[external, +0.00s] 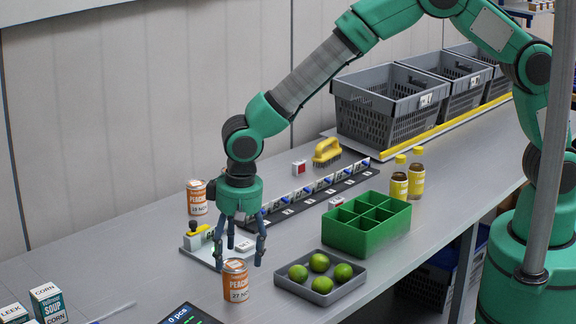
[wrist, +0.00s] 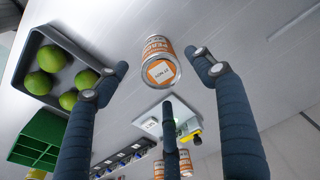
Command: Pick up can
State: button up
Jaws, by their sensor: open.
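An orange and white peach can (external: 236,281) stands upright on the grey bench near its front edge. It also shows at the top middle of the wrist view (wrist: 158,68), seen between two of my fingertips. A second peach can (external: 196,197) stands farther back, behind my wrist; it shows at the bottom of the wrist view (wrist: 186,163). My gripper (external: 240,256) points down with its fingers spread and empty, just behind the front can in the external view. I cannot tell whether a finger touches that can.
A small scale (external: 205,250) lies under and behind my gripper. A grey tray of limes (external: 333,294) and a green divided box (external: 368,238) stand to the right. Yellow-capped bottles (external: 416,181) and grey crates (external: 372,121) are farther back. Cartons (external: 48,303) stand at lower left.

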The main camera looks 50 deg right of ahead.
aim_at(233, 282)
jog(key=shift+w+f, duration=0.15)
jog(key=shift+f, duration=1)
jog(key=shift+f, duration=0.1)
jog(key=shift+w+f+b, duration=0.2)
jog(key=shift+f+b, duration=0.2)
jog(key=shift+f, duration=2.1)
jog(key=shift+a, duration=0.1)
jog(key=c, duration=1.5)
